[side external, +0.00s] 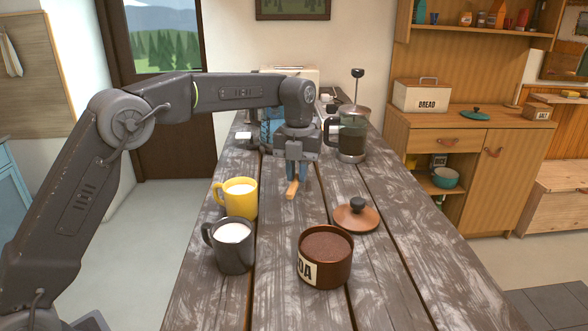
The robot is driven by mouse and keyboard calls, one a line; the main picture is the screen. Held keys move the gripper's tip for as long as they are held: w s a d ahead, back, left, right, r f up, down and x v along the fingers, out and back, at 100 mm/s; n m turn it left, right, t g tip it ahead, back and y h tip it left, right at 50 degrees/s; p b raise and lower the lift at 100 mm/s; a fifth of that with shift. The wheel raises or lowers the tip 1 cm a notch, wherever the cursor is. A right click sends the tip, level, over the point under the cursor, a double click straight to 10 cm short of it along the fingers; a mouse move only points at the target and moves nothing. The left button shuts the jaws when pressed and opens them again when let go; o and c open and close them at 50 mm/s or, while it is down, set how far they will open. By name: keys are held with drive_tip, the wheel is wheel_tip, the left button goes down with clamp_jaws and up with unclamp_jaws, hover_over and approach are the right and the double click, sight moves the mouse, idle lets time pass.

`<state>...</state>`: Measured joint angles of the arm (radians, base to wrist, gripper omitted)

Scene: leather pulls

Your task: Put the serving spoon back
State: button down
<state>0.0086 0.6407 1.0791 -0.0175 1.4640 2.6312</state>
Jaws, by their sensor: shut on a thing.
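My gripper (297,170) points down over the wooden table, beyond the mugs. An open brown canister (310,272), with a label ending in "OA", holds brown powder and stands nearer the camera. Its likely lid (352,217), reddish brown with a dark knob, lies on the table behind it.
A yellow mug (245,208) and a dark grey mug (233,258), both with white contents, stand at the left edge. A glass coffee press (351,140) stands behind my gripper to the right. A blue patterned item (268,131) is partly hidden behind the wrist. The table's right front is clear.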

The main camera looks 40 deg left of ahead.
sight(297, 208)
drive_tip(key=shift+w+a+f, duration=0.1)
drive_tip(key=shift+w+f, duration=0.05)
drive_tip(key=shift+f, duration=3.2)
drive_tip(key=c, duration=1)
unclamp_jaws()
drive_tip(key=shift+r, duration=0.1)
